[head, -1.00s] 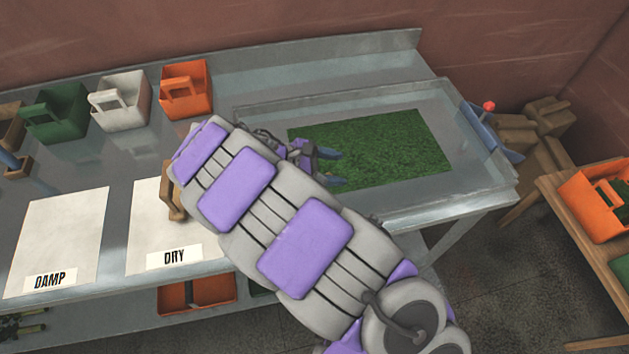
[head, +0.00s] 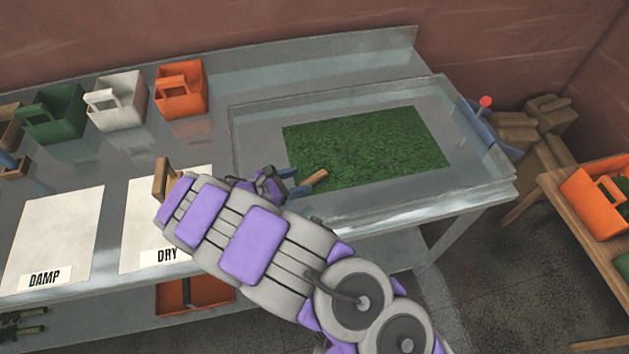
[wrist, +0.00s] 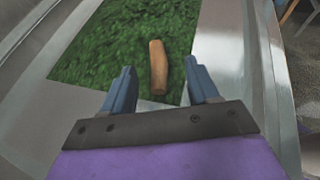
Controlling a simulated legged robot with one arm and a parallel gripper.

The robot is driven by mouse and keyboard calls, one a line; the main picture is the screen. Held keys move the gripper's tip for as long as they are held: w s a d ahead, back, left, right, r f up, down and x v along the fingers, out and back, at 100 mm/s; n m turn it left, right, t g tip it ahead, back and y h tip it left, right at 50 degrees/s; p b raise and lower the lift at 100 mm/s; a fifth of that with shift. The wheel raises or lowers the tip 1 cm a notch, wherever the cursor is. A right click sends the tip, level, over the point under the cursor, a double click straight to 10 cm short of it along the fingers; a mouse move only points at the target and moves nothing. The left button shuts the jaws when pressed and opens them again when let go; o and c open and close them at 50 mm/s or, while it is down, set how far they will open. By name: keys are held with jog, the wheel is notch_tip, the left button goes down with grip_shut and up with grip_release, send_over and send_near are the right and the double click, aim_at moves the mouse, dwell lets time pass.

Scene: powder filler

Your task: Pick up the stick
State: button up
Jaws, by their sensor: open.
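The stick (wrist: 158,67) is a short, light brown, slightly bent piece. In the wrist view it lies on the green mat (wrist: 110,50), near the mat's near edge. In the head view the stick (head: 314,181) shows at the lower left part of the mat (head: 390,145), beside my fingertips. My gripper (wrist: 158,85) is open and empty. Its two blue fingers stand apart, one to each side of the stick's near end in the wrist view. In the head view my gripper (head: 290,180) is partly hidden by my arm. I cannot tell the height of the fingers above the mat.
An orange bin (head: 182,92), a white bin (head: 115,102) and a green bin (head: 52,115) stand at the back left. DAMP (head: 50,235) and DRY (head: 140,235) sheets lie on the left.

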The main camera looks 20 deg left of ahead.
aim_at(314, 176)
jog(key=shift+x, duration=0.85)
jog(key=shift+w+a+f, duration=0.1)
jog(key=shift+w+f, duration=0.25)
jog(key=shift+w+a+f+b, duration=0.25)
jog(key=shift+w+a+b, duration=0.05)
jog(key=shift+w+d+f, duration=0.15)
jog(key=shift+w+f, duration=0.05)
jog(key=shift+w, duration=0.05)
jog(key=w+d, duration=0.1)
jog(key=d, duration=0.1)
jog(key=w+d+f+b, duration=0.1)
jog(key=w+d, duration=0.1)
jog(key=shift+w+f+b, duration=0.1)
jog(key=shift+f+b, duration=0.05)
jog(key=shift+b, duration=0.15)
jog(key=shift+a, duration=0.3)
jog(key=shift+a+f, duration=0.1)
jog(key=shift+a, duration=0.25)
jog(key=shift+c, duration=1.4)
jog(key=shift+d, duration=0.35)
jog(key=c, duration=0.8)
